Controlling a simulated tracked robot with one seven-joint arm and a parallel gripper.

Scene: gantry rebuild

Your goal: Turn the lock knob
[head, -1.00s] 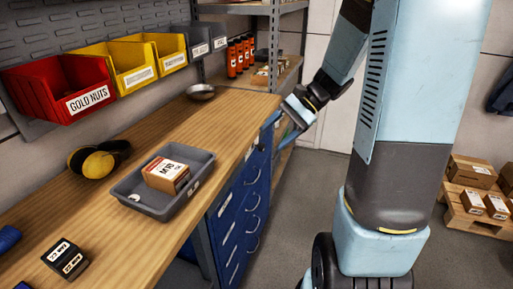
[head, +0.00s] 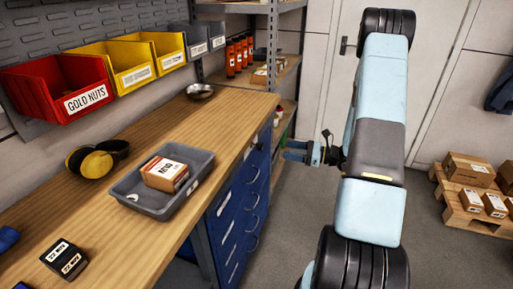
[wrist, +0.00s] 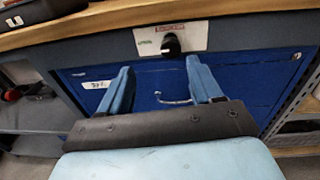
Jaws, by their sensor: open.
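The lock knob (wrist: 171,44) is black and sits on a white plate (wrist: 198,40) with green and red lettering, under the bench edge and above the blue drawer front. In the wrist view my gripper (wrist: 160,63) has its two blue fingers apart, pointing toward the drawer front. The knob shows just beyond the fingertips, between their lines and nearer the right one, not touched. In the head view my gripper (head: 290,152) is to the right of the blue drawer cabinet (head: 237,220), with clear space between them. The fingers are small there.
The wooden bench top (head: 130,235) overhangs the cabinet. On it are a grey tray (head: 160,208) with a box, ear defenders (head: 97,159) and a metal bowl (head: 200,91). Shelving (head: 273,50) stands behind the bench. Floor is open to the right of the cabinet.

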